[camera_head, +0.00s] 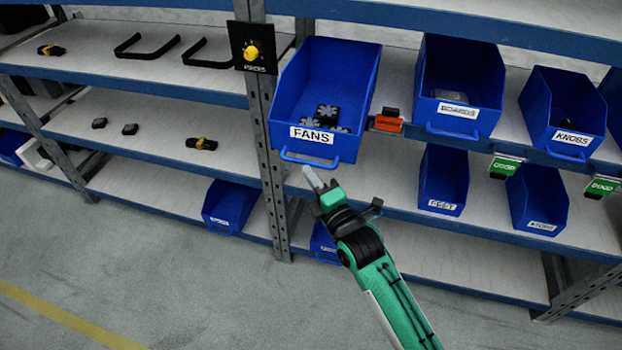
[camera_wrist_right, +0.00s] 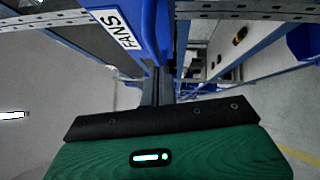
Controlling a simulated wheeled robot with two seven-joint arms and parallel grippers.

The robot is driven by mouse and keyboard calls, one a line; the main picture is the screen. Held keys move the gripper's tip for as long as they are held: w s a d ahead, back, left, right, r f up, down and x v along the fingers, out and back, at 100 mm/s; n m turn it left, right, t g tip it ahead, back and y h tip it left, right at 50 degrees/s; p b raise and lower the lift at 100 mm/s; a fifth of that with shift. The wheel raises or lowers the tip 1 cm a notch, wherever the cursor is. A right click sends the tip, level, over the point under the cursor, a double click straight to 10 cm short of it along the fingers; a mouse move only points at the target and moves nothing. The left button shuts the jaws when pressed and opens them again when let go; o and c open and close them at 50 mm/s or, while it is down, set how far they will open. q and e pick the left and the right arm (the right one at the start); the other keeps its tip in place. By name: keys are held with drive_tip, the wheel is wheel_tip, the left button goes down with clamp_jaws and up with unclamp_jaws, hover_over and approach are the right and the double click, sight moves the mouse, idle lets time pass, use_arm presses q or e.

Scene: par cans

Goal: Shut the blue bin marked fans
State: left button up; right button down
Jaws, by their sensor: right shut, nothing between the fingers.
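The blue bin marked FANS (camera_head: 343,145) juts out from the upper shelf in the head view, farther forward than the bins to its right. Black fan parts (camera_head: 327,113) lie inside it. Its blue handle (camera_head: 309,160) runs below the label. My right gripper (camera_head: 313,180) is shut and empty, just below and in front of the handle; I cannot tell if it touches. In the right wrist view the FANS bin (camera_wrist_right: 145,22) is close ahead, its label at upper left, and my shut fingers (camera_wrist_right: 158,88) point toward its underside. My left gripper is not in view.
A metal upright (camera_head: 265,120) with a yellow-knobbed black box (camera_head: 253,48) stands left of the bin. An orange tag (camera_head: 388,122) sits on the shelf edge to its right. Bins marked BOARDS (camera_head: 458,112) and KNOBS (camera_head: 572,138) stand farther right. Open floor (camera_head: 130,250) lies in front.

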sight(337, 123)
drive_tip(key=w+d+b, duration=0.1)
drive_tip(key=w, duration=0.3)
drive_tip(key=w+d, duration=0.2)
drive_tip(key=w, duration=0.3)
drive_tip(key=w+d+b, duration=0.1)
drive_tip(key=w, duration=0.3)
drive_tip(key=shift+w+d+b, duration=0.15)
drive_tip(key=shift+d+b, duration=0.1)
drive_tip(key=shift+b, duration=0.1)
drive_tip(key=w, duration=0.1)
drive_tip(key=w+d+b, duration=0.1)
drive_tip(key=w, duration=0.3)
drive_tip(key=shift+w+d, duration=0.1)
drive_tip(key=shift+d, duration=0.25)
drive_tip(key=shift+w+d+b, duration=0.2)
drive_tip(key=shift+w+b, duration=0.15)
drive_tip(key=shift+w, duration=0.15)
drive_tip(key=shift+r, duration=0.25)
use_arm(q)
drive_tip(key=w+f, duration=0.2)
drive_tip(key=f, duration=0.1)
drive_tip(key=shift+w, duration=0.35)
use_arm(e)
drive_tip(key=shift+d, duration=0.1)
